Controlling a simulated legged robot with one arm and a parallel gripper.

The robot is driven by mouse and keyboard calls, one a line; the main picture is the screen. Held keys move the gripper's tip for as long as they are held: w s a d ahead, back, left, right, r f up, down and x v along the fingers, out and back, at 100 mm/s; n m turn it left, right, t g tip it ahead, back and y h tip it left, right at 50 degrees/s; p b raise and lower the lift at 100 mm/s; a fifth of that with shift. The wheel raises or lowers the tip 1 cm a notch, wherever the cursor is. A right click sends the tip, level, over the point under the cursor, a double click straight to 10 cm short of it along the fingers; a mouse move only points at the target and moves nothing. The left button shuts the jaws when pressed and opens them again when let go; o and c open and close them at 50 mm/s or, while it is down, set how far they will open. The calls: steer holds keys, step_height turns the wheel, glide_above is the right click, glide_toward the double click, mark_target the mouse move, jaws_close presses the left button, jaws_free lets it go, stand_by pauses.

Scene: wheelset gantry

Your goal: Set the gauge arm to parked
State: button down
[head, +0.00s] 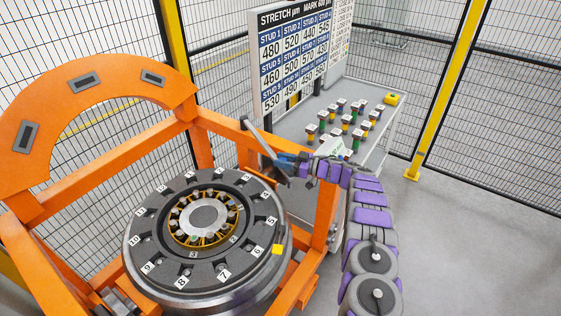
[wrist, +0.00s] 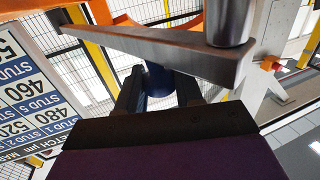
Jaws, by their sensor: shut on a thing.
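The gauge arm is a grey bar (head: 258,138) beside the orange gantry frame, slanting from upper left down to my gripper. In the wrist view the bar (wrist: 185,52) crosses above the fingers, with a thick grey post (wrist: 229,20) at its right end. A blue cylindrical grip (wrist: 157,82) hangs under the bar. My gripper (wrist: 159,92) is shut on this blue grip, a dark finger on each side. In the head view my gripper (head: 286,165) is at the right rear of the wheel. No parked mark can be made out.
The round wheel (head: 165,235) with numbered labels lies inside the orange gantry (head: 85,168). Behind stand a number board (head: 292,62) and a grey table (head: 388,130) with several coloured studs. Mesh fencing surrounds the cell; floor at right is clear.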

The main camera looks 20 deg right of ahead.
steer(key=c, duration=1.2)
jaws_free()
steer(key=shift+d+r, duration=0.1)
steer(key=o, duration=0.4)
steer(key=shift+c, duration=0.2)
steer(key=shift+a, duration=0.3)
steer(key=v, duration=1.7)
steer(key=shift+d, duration=0.15)
